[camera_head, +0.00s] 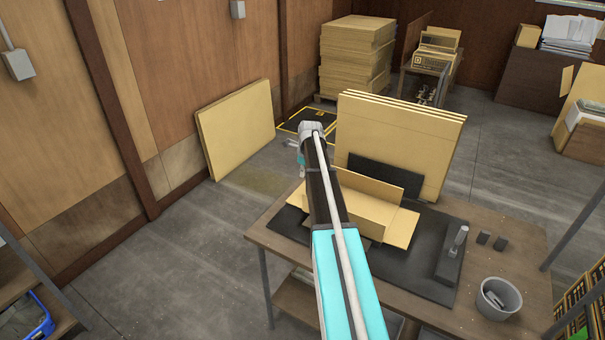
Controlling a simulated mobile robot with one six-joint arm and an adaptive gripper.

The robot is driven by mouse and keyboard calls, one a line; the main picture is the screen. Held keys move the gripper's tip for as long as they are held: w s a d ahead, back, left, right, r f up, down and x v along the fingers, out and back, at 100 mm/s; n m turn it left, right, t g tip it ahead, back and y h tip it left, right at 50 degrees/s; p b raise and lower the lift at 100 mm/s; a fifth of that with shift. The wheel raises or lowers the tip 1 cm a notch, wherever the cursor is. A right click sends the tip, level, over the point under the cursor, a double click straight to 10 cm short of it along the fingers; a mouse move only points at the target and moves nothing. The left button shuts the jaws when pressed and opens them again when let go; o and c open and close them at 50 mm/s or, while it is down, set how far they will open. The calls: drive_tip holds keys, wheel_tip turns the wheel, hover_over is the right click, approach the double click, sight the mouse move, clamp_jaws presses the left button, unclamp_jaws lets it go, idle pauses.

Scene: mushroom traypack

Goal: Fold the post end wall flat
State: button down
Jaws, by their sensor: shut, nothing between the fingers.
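A tan cardboard tray (365,209) sits on a black mat on the workbench. Its long back wall (372,180) stands up. A flap at its right end (402,229), on the side toward a grey upright post (459,240), leans outward; I cannot tell whether it lies fully flat.
The wooden workbench (475,318) carries the black mat (375,270), a dark block under the post, two small dark blocks (492,241) and a grey bucket (498,298). Large cardboard sheets (400,140) stand behind the tray. A panel (237,128) leans on the left wall.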

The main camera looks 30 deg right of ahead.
wheel_tip(320, 180, up, 9)
drive_tip(key=p, duration=0.8)
drive_tip(key=shift+s+f, duration=0.15)
drive_tip(key=shift+f, duration=0.05)
drive_tip(key=shift+d, duration=0.1)
idle(0.3)
drive_tip(key=s+a+n, duration=0.8)
drive_tip(key=a+n, duration=0.2)
drive_tip(key=a, duration=0.2)
drive_tip(key=s+a+n+g, duration=0.1)
drive_tip(key=s+a+n, duration=0.7)
drive_tip(key=a+n, duration=0.2)
drive_tip(key=s+a+n, duration=0.8)
drive_tip(key=a+n, duration=0.2)
drive_tip(key=a, duration=0.4)
drive_tip(key=shift+s+a+n+h, duration=0.3)
drive_tip(key=shift+s+a+h, duration=0.05)
drive_tip(key=shift+h, duration=0.05)
drive_tip(key=shift+a+f, duration=0.1)
